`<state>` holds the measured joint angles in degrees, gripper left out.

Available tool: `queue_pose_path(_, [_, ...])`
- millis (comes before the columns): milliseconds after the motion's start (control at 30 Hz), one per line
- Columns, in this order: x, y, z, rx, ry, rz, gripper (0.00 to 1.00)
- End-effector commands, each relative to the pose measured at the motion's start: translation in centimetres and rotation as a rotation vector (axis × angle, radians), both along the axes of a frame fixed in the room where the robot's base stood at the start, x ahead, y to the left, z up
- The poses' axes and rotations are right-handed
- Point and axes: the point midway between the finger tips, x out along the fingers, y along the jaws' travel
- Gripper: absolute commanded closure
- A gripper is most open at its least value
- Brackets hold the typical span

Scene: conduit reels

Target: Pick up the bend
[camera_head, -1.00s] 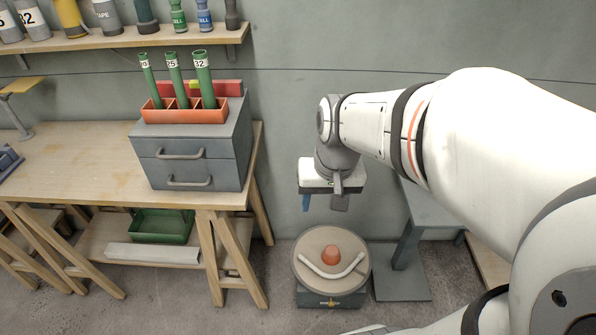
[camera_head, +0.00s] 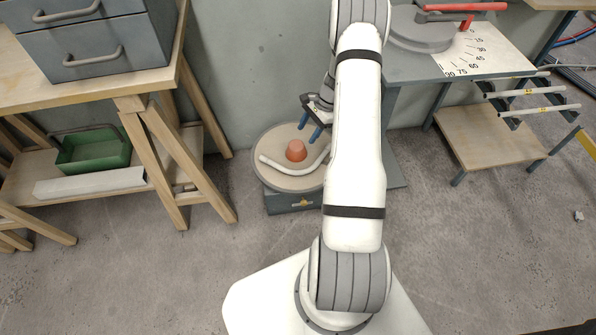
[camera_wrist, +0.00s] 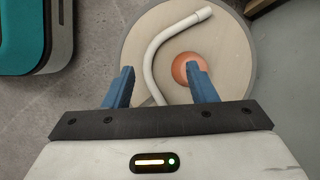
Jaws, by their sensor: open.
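The bend is a white curved pipe (camera_head: 283,169) lying on a round beige turntable (camera_head: 262,147), curving around an orange cone (camera_head: 296,151). Part of the bend and the turntable's right side are hidden behind my arm in the head view. In the wrist view the bend (camera_wrist: 165,38) runs from the upper right down between my fingers, with the cone (camera_wrist: 186,68) to its right. My gripper (camera_head: 311,126) is open and empty above the turntable. Its two blue fingers (camera_wrist: 160,88) stand on either side of the bend's lower part, seen from above.
A wooden workbench (camera_head: 150,85) with a grey drawer box (camera_head: 90,42) stands left. A green tray (camera_head: 92,153) sits on its lower shelf. A grey table (camera_head: 405,68) with an angle scale stands right, near a low wooden stand (camera_head: 490,143) holding white pipes (camera_head: 525,92). Front floor is clear.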

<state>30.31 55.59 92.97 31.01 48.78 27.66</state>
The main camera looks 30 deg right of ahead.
Motion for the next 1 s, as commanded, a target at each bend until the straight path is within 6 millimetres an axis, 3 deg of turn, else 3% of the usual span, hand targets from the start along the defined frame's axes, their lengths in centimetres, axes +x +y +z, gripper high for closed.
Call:
queue_pose_path(33, [-0.3,-0.8,-4.0,0.018,0.021,-0.048,0.48])
queue_pose_path(100, [-0.5,-1.6,-7.1,0.037,0.042,-0.105,0.48])
queue_pose_path(200, [-0.8,-2.3,-10.1,0.057,0.064,-0.161,0.48])
queue_pose_path(367, [-1.0,-2.6,-12.4,0.071,0.077,-0.201,0.48])
queue_pose_path(1000, [-0.5,0.6,-19.1,0.071,0.077,-0.199,0.48])
